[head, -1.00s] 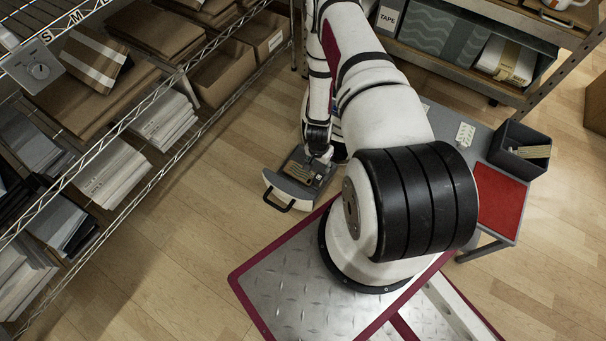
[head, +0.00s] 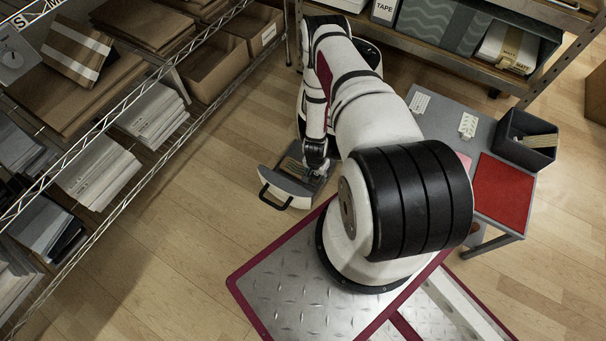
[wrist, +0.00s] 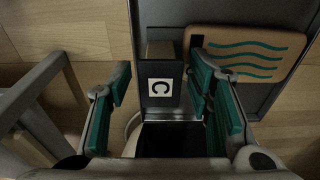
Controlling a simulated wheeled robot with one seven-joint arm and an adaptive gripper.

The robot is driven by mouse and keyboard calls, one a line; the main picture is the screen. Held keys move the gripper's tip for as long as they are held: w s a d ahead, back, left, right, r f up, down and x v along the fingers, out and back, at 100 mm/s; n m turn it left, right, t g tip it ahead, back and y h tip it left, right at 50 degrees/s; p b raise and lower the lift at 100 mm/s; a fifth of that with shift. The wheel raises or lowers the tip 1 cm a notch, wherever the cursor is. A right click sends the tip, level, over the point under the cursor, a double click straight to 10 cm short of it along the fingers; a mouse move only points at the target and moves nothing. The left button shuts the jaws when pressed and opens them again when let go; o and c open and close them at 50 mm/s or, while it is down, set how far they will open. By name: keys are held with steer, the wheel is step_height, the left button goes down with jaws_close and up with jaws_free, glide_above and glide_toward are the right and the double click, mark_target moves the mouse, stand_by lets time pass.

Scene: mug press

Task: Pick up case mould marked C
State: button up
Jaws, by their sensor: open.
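The mould marked C (wrist: 160,62) shows in the wrist view as a dark block with a tan top and a white C label facing the camera. It lies in a dark open drawer (wrist: 182,14). My gripper (wrist: 159,74) is open, with one teal-padded finger to each side of the mould, and has not closed on it. I cannot tell whether the fingers reach down to its level. In the head view my gripper (head: 316,163) is over the pulled-out drawer, whose pale front (head: 284,186) has a black handle; the mould is not clear there.
A tan board with teal waves (wrist: 250,52) lies right of the mould, close to the right finger. A wire shelf (head: 140,130) with boxes and paper stands left. A grey table (head: 440,118) with a red mat (head: 503,190) and a dark bin (head: 527,140) is right.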

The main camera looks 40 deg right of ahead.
steer(key=shift+f, duration=0.3)
jaws_close()
steer(key=shift+r, duration=0.1)
